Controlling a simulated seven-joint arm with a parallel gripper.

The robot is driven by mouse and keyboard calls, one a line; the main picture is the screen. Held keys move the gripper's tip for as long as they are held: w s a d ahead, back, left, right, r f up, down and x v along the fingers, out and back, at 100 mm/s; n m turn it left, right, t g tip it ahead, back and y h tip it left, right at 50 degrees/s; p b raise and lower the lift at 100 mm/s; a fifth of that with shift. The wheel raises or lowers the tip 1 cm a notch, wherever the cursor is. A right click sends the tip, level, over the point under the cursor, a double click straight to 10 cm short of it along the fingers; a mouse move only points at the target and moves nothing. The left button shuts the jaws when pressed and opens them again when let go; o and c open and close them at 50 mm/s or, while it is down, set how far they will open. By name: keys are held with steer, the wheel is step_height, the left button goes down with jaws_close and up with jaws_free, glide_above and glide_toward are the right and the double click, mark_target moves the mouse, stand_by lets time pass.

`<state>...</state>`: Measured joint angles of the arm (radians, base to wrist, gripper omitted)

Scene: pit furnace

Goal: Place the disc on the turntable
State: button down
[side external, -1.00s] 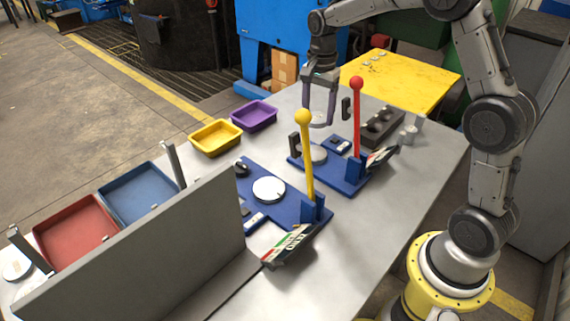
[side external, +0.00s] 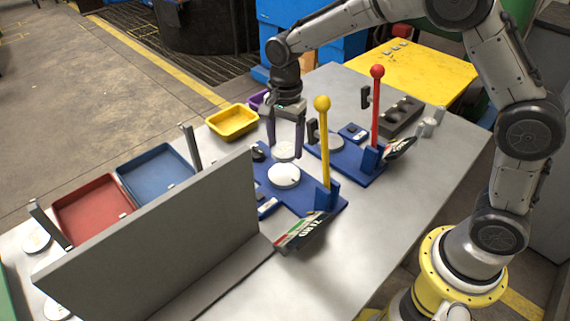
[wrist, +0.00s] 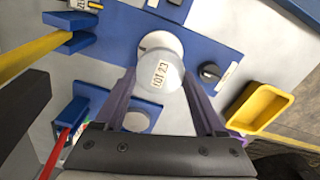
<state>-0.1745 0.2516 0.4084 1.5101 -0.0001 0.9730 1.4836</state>
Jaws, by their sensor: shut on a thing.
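A pale disc (side external: 285,149) marked "LOT 23" is held between the fingertips of my gripper (side external: 286,153). In the wrist view, the disc (wrist: 158,74) faces the camera between the purple fingers of my gripper (wrist: 160,78). A round white turntable (side external: 283,177) sits on the nearer blue base, the one with the yellow lever. The disc is over or just behind it in the side view. In the wrist view, the turntable (wrist: 161,41) shows partly behind the disc, off-centre from it. I cannot tell the gap between them.
The yellow-knobbed lever (side external: 323,140) stands close right of my gripper. A second blue base with a red lever (side external: 376,105) is behind it. A grey panel (side external: 165,240) stands at the front left. A yellow bin (side external: 232,122) and a blue tray (side external: 155,174) are left.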

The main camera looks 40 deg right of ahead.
mark_target(285, 172)
steer(key=shift+f, duration=3)
steer(key=shift+f, duration=0.1)
jaws_free()
steer(key=shift+f, duration=0.1)
step_height(285, 172, up, 12)
steer(key=shift+r, duration=0.2)
steer(key=shift+d, duration=0.1)
